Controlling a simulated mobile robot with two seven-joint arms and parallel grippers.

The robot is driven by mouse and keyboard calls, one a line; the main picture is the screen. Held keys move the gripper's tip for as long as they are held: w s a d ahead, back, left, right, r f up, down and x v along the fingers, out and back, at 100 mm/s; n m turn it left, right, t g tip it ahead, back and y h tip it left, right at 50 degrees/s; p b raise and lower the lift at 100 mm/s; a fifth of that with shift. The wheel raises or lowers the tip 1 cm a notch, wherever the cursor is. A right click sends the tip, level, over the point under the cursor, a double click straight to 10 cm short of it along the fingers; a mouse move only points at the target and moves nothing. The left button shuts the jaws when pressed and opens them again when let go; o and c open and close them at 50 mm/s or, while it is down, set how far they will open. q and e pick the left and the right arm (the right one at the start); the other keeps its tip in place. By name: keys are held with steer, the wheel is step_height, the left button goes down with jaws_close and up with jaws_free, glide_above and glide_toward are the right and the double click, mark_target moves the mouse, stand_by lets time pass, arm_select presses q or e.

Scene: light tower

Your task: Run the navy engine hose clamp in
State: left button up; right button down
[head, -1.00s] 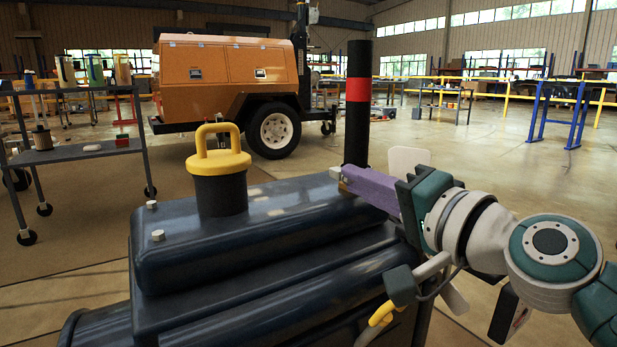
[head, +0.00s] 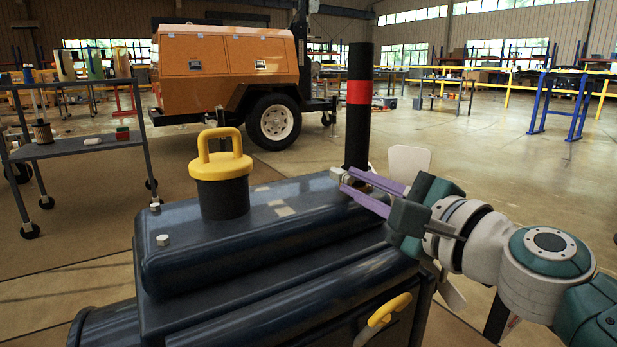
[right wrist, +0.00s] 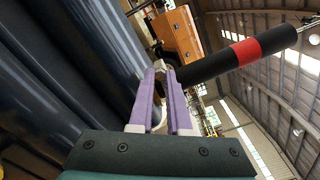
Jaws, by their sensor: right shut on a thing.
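The navy engine (head: 260,250) fills the lower middle of the head view. A black upright pipe (head: 358,125) with a red band rises behind its right end. My right gripper (head: 343,179) reaches in from the right, its purple fingers pointing left near the pipe's foot. In the right wrist view its pale tips (right wrist: 160,74) are close together beside the pipe (right wrist: 205,67). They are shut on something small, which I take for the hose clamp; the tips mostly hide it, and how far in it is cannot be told. My left gripper is not in view.
A black cap with a yellow handle (head: 221,170) stands on the engine, beside small pale bolts (head: 162,240). A yellow handle (head: 390,309) shows at its front right. A grey cart (head: 75,148) and an orange trailer (head: 225,72) stand behind.

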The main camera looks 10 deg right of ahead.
steer(key=m, duration=0.2)
steer(key=m+p, duration=0.1)
steer(key=shift+r+m, duration=0.25)
steer(key=shift+m, duration=0.15)
steer(key=m+p, duration=0.2)
steer(key=m, duration=0.2)
steer(key=shift+m, duration=0.3)
steer(key=m+p, duration=0.2)
steer(key=m, duration=0.2)
steer(key=shift+a+r+m, duration=0.1)
steer(key=shift+m, duration=0.2)
steer(key=m+p, duration=0.1)
steer(key=m, duration=0.2)
steer(key=shift+m+p, duration=0.3)
steer(key=shift+p, duration=0.05)
steer(key=m+p, duration=0.1)
steer(key=m, duration=0.3)
steer(key=shift+w+p, duration=0.1)
steer(key=shift+p, duration=0.3)
steer(key=m+p, duration=0.1)
steer(key=m, duration=0.3)
steer(key=m+p, duration=0.1)
steer(key=m, duration=0.3)
steer(key=shift+m+p, duration=0.45)
steer(key=shift+m, duration=1.35)
